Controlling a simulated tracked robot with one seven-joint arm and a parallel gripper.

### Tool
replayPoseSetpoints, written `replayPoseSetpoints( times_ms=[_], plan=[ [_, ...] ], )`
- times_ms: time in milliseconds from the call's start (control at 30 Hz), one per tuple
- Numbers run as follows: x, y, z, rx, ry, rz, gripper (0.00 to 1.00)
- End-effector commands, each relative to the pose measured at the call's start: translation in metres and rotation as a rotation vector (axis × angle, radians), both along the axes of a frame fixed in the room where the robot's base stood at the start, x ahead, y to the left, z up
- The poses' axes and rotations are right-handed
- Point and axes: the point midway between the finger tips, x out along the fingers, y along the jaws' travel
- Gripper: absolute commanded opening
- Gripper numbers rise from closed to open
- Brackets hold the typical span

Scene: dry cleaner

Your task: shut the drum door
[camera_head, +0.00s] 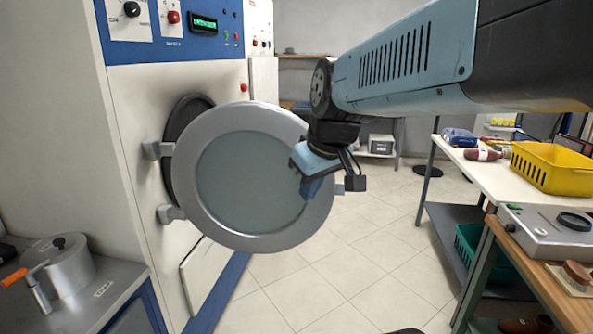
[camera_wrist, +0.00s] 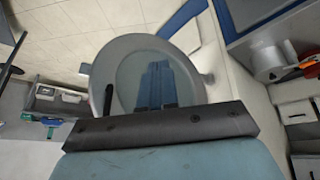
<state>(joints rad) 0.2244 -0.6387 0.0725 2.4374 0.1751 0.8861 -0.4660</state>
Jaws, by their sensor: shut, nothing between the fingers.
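The drum door (camera_head: 246,180) is a round grey-rimmed door with a tinted glass pane, hinged at its left side on the white and blue machine (camera_head: 140,120). It stands ajar, swung out from the dark drum opening (camera_head: 185,122), which shows only in part behind it. My gripper (camera_head: 308,192) is shut and empty, in front of the right part of the glass. In the wrist view the door (camera_wrist: 100,72) lies beyond my blue fingers (camera_wrist: 156,90), which overlap its glass. I cannot tell whether the fingers touch it.
A metal counter (camera_head: 112,302) with a steel pot (camera_head: 68,268) stands at the lower left. At the right is a white table (camera_head: 478,170) with a yellow basket (camera_head: 555,167), and a wooden bench (camera_head: 545,262) in front of it. The tiled floor (camera_head: 345,260) between is clear.

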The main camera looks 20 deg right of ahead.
Motion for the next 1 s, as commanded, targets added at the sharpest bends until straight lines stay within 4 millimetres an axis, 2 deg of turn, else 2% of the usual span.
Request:
replayPoseSetpoints(
  times_ms=[267, 500, 800, 1000],
  plan=[
    [0.049, -0.033, 0.004, -0.072, -0.017, 0.208, 0.00],
    [0.084, -0.078, 0.003, -0.135, -0.063, 0.383, 0.00],
    [0.110, -0.151, -0.001, -0.230, -0.152, 0.560, 0.00],
    [0.117, -0.179, -0.002, -0.282, -0.196, 0.630, 0.00]
  ],
)
